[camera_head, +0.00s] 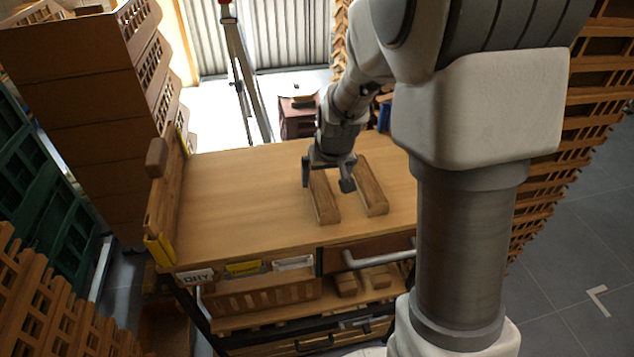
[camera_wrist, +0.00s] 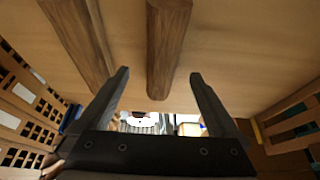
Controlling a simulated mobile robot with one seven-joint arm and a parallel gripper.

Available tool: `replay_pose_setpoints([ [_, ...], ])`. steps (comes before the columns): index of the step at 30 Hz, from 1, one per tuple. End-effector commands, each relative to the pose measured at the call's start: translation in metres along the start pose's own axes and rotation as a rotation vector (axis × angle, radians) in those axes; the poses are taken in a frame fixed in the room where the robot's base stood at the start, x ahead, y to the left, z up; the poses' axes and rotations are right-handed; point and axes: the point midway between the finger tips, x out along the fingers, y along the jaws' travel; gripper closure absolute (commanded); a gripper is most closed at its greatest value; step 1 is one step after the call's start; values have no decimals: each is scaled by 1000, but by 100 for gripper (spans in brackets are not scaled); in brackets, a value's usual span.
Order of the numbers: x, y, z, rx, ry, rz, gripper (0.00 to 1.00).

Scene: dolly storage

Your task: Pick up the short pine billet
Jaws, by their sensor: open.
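Two brown wood billets lie side by side on the wooden worktop. The left billet (camera_head: 325,205) is between my open fingers as seen in the head view, and it also shows in the middle of the wrist view (camera_wrist: 167,45). The right billet (camera_head: 372,190) lies outside my fingers; it shows at the left in the wrist view (camera_wrist: 80,40). Both run past the top of the wrist view, and I cannot tell surely which is shorter. My gripper (camera_head: 326,184) points down over the left billet, open and empty, with its fingers apart from the wood in the wrist view (camera_wrist: 158,75).
The worktop (camera_head: 240,185) is clear left of the billets. A wooden board with yellow clips (camera_head: 165,200) stands along its left edge. Crates (camera_head: 265,295) and small wood blocks (camera_head: 346,284) sit on a lower shelf. Stacked crates (camera_head: 85,75) rise at the left.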

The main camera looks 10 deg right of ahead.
Motion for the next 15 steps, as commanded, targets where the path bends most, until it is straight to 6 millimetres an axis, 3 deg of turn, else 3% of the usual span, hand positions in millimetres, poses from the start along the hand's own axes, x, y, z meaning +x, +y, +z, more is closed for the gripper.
replay_pose_setpoints([
  [9,39,-3,6,0,-4,1,3],
  [15,54,-3,5,1,0,0,3],
])
